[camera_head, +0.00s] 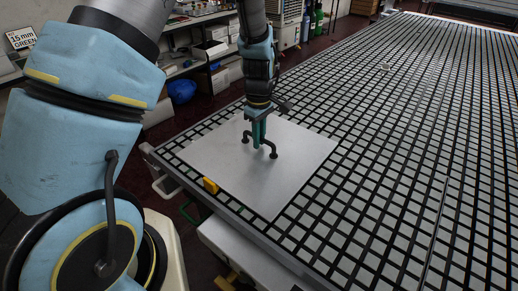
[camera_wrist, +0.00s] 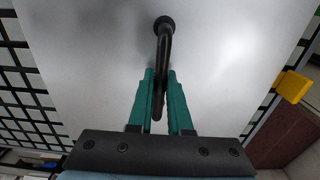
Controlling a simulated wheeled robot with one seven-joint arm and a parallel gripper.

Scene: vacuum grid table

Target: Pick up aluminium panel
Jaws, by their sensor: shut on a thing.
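The aluminium panel (camera_head: 290,165) is a flat grey sheet near the corner of the grid table in the head view. A black handle (camera_head: 271,150) stands up from its middle. My gripper (camera_head: 259,135) is upright above the panel, its green fingers shut on the handle. In the wrist view the panel (camera_wrist: 230,45) fills most of the picture. There the handle (camera_wrist: 163,50) passes between the fingers of my gripper (camera_wrist: 161,100). Part of the handle is hidden by the fingers. I cannot tell whether the panel is resting on the table or slightly above it.
The black-lined grid table (camera_head: 400,130) is mostly clear to the right and back. A yellow block (camera_head: 211,186) sits at the panel's near-left edge and also shows in the wrist view (camera_wrist: 293,86). Shelves with boxes (camera_head: 210,48) stand behind, beside a blue bag (camera_head: 181,90).

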